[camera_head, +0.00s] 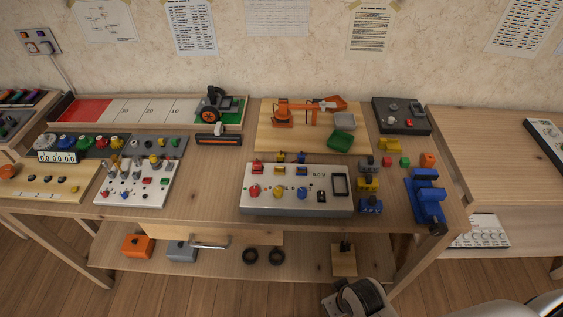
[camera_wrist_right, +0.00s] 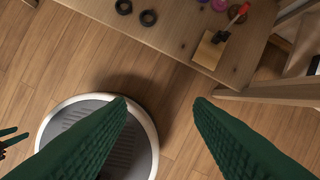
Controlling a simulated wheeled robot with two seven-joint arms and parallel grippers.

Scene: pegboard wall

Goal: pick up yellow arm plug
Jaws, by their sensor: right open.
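Several small coloured plug-like pieces sit around the white control box (camera_head: 297,190) on the table in the head view. A smaller yellow piece (camera_head: 300,157) is at the box's back edge. I cannot tell for certain which is the yellow arm plug. My right gripper (camera_wrist_right: 160,102) is open and empty in the wrist view, its green fingers over the floor, away from the plugs. A small dark pronged shape at that view's left edge may be my left gripper; its jaws are unclear.
An orange toy arm (camera_head: 284,113) and green tray (camera_head: 341,140) are on a board behind the box. A blue vise-like device (camera_head: 427,198) stands at the right. The lower shelf (camera_head: 216,268) holds black rings (camera_head: 250,256). The right-hand table (camera_head: 490,155) is mostly clear.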

